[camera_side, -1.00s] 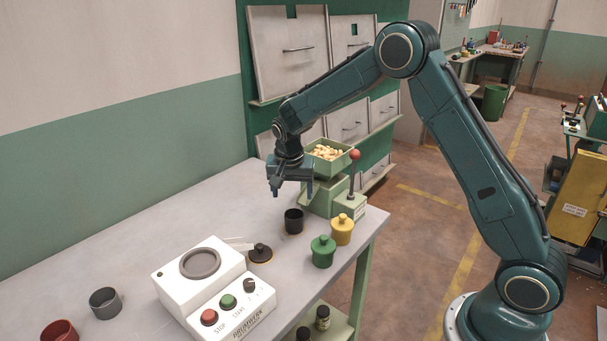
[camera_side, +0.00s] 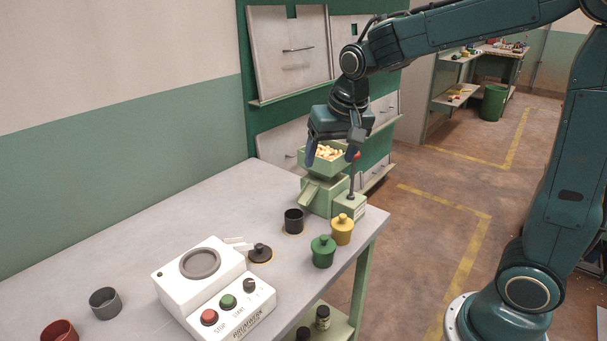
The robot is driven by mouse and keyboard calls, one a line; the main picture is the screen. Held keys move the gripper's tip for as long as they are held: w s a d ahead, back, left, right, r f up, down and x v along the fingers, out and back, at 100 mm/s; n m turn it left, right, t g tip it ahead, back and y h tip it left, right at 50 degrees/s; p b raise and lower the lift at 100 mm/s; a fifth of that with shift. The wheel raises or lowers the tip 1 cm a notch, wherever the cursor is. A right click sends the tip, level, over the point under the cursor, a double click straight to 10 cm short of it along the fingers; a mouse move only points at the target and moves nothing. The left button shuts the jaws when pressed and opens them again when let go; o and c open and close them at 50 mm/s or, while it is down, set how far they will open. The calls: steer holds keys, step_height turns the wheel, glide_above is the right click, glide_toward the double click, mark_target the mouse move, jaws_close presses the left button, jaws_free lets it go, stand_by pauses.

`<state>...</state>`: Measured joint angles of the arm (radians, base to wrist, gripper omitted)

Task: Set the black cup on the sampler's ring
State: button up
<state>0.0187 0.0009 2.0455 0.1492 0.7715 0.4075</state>
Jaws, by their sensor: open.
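The black cup (camera_side: 293,221) stands upright on the table, at the foot of the green hopper's chute (camera_side: 310,196). A thin yellowish ring (camera_side: 287,234) shows on the table around its base. A white box (camera_side: 172,287) with push buttons has a grey ring (camera_side: 186,275) on its top, with nothing on it; I cannot tell which ring is the sampler's. My gripper (camera_side: 331,153) is open and empty, fingers down, over the green hopper (camera_side: 315,168) of nuts. It is above and to the right of the black cup, apart from it.
A lever (camera_side: 350,183) with a red knob stands right by the hopper, close to my fingers. Green (camera_side: 323,252) and yellow (camera_side: 342,230) knobbed pots stand near the right edge.

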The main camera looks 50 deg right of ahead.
steer(key=s+a+r+n+t, duration=0.1)
steer(key=s+a+n, duration=0.1)
steer(key=s, duration=0.8)
steer(key=s+a+r+n+t+y, duration=0.1)
steer(key=s+n, duration=0.3)
steer(key=s, duration=0.6)
steer(key=shift+s+a+r, duration=0.2)
steer(key=shift+a, duration=0.2)
